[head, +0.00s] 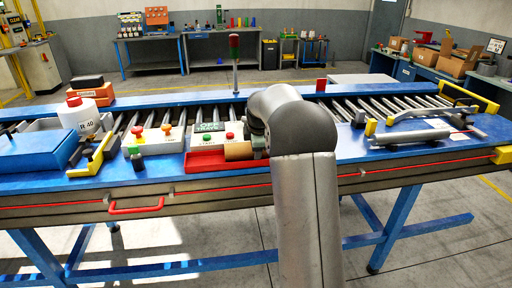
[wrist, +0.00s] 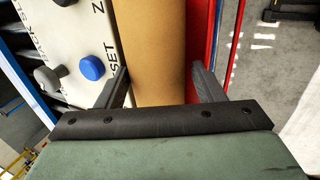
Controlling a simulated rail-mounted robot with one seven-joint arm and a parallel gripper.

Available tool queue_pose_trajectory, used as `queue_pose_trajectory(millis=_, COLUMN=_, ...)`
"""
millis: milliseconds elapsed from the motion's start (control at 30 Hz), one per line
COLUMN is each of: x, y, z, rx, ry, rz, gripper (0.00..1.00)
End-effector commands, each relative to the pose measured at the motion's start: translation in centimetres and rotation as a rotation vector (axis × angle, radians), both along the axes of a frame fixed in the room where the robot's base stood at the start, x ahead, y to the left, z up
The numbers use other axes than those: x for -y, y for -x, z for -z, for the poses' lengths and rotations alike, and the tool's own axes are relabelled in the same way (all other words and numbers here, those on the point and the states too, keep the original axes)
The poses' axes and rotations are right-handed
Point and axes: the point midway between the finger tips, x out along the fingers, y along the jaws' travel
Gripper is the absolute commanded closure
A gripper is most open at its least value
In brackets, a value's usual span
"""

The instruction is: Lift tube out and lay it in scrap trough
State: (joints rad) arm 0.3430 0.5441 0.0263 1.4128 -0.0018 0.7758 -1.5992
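The tan tube (head: 238,151) lies at the front edge of the blue table, beside a control box with green and red buttons. It also shows in the wrist view (wrist: 157,50), running lengthwise between my two dark fingers. My gripper (wrist: 160,72) appears open around the tube, with a narrow gap on the right side; contact on the left is unclear. My arm hides the gripper in the head view. A long silver piece (head: 410,137) lies on the table at the right; I cannot tell whether it is the scrap trough.
The control box (head: 208,137) stands close to the tube; its blue knob (wrist: 91,68) is near my left finger. A roller conveyor (head: 350,107) runs behind. A white bottle (head: 82,117) and a blue box (head: 38,150) stand at the left. Yellow brackets edge the right end.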

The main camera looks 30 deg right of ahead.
Motion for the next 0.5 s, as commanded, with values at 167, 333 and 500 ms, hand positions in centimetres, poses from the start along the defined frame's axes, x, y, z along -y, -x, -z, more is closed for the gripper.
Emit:
queue_pose_trajectory(millis=167, x=-0.2, y=0.6, z=-0.3, rx=-0.015, ry=-0.005, rz=0.0, gripper=0.2)
queue_pose_trajectory(millis=333, x=-0.5, y=1.7, z=-3.3, rx=-0.008, ry=-0.003, rz=0.001, gripper=0.2)
queue_pose_trajectory(millis=500, x=-0.9, y=3.1, z=-7.2, rx=-0.003, ry=-0.001, rz=0.0, gripper=0.2)
